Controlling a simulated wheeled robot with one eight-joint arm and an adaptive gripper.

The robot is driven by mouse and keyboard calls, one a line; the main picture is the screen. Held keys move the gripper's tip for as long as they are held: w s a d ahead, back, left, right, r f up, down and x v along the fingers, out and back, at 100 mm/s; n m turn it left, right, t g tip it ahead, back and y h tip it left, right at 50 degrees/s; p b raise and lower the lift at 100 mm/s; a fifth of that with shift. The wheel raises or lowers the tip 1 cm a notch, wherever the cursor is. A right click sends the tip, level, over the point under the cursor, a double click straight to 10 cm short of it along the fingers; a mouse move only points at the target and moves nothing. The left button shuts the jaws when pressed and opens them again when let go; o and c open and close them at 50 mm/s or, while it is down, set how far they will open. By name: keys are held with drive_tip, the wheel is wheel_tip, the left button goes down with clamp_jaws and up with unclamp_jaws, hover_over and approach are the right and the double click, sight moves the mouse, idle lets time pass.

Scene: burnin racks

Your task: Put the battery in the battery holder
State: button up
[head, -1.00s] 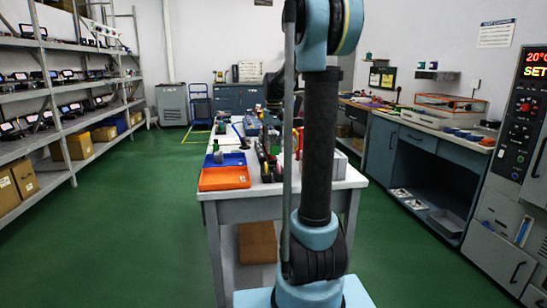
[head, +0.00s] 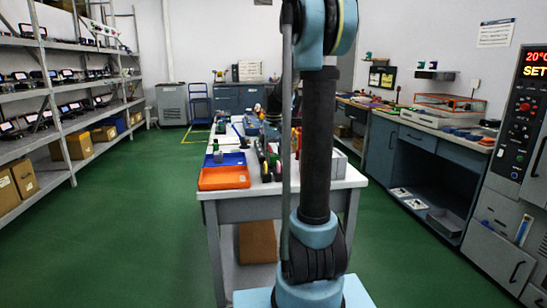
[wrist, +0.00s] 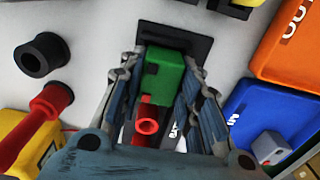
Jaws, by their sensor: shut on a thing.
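The battery, a green block with a dark patch (wrist: 172,75), is between the fingers of my gripper (wrist: 160,88) in the wrist view. The fingers are shut on its two sides. A black rectangular piece (wrist: 185,42), which looks like the battery holder, lies on the white table just beyond the battery's far end. The battery overlaps its near edge in the picture; I cannot tell whether they touch. In the head view my own arm hides the gripper, and I cannot make out the battery or the holder there.
In the wrist view a red tube (wrist: 148,125) shows below the battery. Black and red round parts (wrist: 41,55) stand at left, an orange tray (wrist: 292,50) and a blue tray (wrist: 240,100) at right. The head view shows the crowded white table (head: 215,193) and clear green floor.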

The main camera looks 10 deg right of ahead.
sight(273, 155)
drive_tip(key=shift+f, duration=0.15)
drive_tip(key=o, duration=1.2)
wheel_tip(273, 155, up, 13)
drive_tip(key=s, duration=0.3)
drive_tip(key=s+f, duration=0.1)
drive_tip(key=s, duration=0.1)
drive_tip(key=s+f, duration=0.1)
drive_tip(key=s, duration=0.2)
drive_tip(key=shift+s, duration=0.3)
drive_tip(key=s+f, duration=0.7)
drive_tip(key=s, duration=0.1)
drive_tip(key=s+f+t, duration=0.1)
drive_tip(key=s+f, duration=0.6)
drive_tip(key=s, duration=0.2)
drive_tip(key=s+f+t, duration=0.1)
drive_tip(key=s+f, duration=0.7)
drive_tip(key=s, duration=0.1)
drive_tip(key=shift+s+d, duration=0.1)
